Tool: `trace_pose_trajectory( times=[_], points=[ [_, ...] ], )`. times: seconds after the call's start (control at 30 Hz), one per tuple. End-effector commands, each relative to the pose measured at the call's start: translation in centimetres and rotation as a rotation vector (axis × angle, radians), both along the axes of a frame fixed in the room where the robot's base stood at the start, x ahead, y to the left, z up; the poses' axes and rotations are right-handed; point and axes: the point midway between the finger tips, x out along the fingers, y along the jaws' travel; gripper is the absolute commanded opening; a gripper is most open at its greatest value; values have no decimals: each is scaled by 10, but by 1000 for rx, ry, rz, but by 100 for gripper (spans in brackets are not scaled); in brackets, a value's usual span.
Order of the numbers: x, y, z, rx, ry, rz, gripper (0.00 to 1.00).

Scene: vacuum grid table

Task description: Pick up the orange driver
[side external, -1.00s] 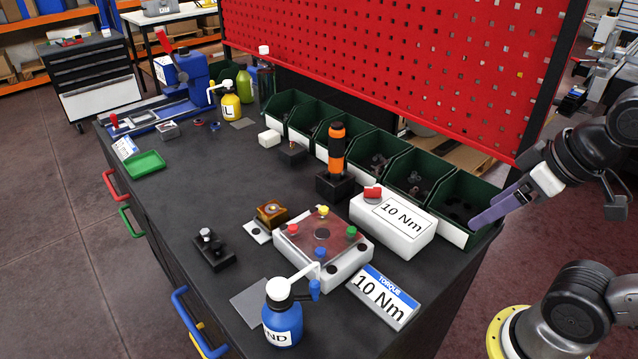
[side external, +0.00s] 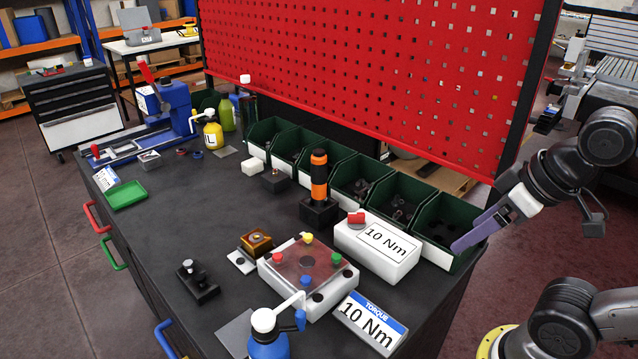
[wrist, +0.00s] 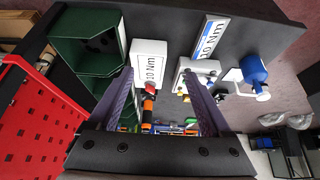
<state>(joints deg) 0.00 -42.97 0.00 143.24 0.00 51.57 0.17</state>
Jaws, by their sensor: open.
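The orange driver (side external: 319,173) is orange with black bands and stands upright in a black block-shaped holder (side external: 318,211) on the dark bench. In the wrist view the driver (wrist: 148,105) shows beyond and between my fingers, partly hidden by the red knob in front. My gripper (side external: 468,240) has purple fingers and is at the right end of the bench, by the nearest green bin and well apart from the driver. In the wrist view my gripper (wrist: 158,72) is open, with nothing between its fingertips.
A white box marked 10 Nm (side external: 376,248) with a red knob lies between my gripper and the driver. Green bins (side external: 437,247) line the back below a red pegboard (side external: 370,75). A fixture with coloured knobs (side external: 335,281), a torque sign (side external: 368,322) and a blue bottle (side external: 268,347) stand in front.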

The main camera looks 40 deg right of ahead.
Motion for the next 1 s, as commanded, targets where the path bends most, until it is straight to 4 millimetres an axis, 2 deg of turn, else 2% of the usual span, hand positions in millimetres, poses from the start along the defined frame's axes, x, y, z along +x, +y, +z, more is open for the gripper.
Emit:
trace_pose_trajectory(
  times=[0.2, 0.33, 0.47, 0.67, 0.8, 1.0],
  points=[
    [-8, 0, 1, 64, 43, -125, 83],
    [-1, 0, 38, 143, 35, -279, 83],
    [17, 0, 77, 210, 50, -420, 83],
    [61, -2, 138, 304, 97, -653, 83],
    [104, -3, 173, 357, 138, -817, 83],
    [171, -7, 199, 407, 195, -1028, 83]
  ],
)
